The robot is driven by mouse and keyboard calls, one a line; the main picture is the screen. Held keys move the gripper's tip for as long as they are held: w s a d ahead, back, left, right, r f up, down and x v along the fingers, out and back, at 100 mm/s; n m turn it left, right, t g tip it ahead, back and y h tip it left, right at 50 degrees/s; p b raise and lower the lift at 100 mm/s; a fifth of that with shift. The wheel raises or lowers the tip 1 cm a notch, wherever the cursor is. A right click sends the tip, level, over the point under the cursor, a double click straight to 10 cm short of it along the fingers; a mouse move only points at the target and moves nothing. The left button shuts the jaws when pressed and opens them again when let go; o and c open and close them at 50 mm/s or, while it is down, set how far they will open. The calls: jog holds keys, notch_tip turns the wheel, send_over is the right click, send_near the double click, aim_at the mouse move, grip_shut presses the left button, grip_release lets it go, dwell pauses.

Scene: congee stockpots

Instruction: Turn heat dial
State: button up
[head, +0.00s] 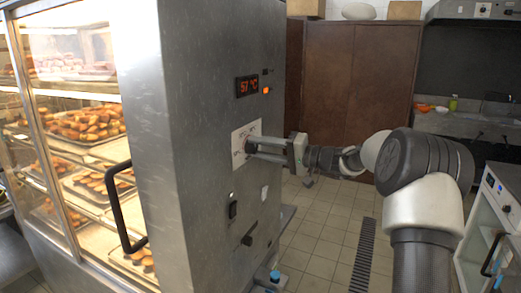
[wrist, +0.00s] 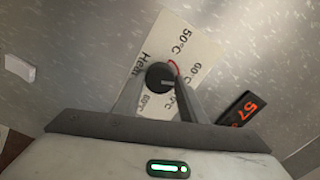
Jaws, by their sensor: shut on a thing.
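The heat dial (wrist: 160,75) is a dark round knob on a pale label plate (wrist: 190,45) marked "Heat" with temperatures such as 50°C and 60°C. A red arc shows beside the knob. In the head view the plate (head: 240,133) is on the steel side of the warming cabinet (head: 205,80), and the dial is mostly hidden by the fingers. My gripper (wrist: 158,90) is shut on the heat dial, one finger on each side of it. In the head view my gripper (head: 254,146) reaches the panel from the right. The red display (head: 247,85) reads 57 °C.
An orange lit indicator (head: 266,90) is beside the display. Switches (head: 233,210) and a lever (head: 248,238) are below the dial. The cabinet's door handle (head: 122,210) sticks out at the left. Tiled floor (head: 325,225) is open below my arm.

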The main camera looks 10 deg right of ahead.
jog(key=m+p, duration=0.2)
jog(key=m, duration=0.4)
jog(key=shift+r+p, duration=0.15)
jog(key=shift+p, duration=0.2)
jog(key=shift+m+p, duration=1.1)
jog(key=shift+m, duration=1)
jog(key=o, duration=1.1)
jog(key=shift+d, duration=0.1)
jog(key=v, duration=1.7)
jog(key=shift+s+d+b, duration=0.1)
jog(key=shift+b, duration=0.2)
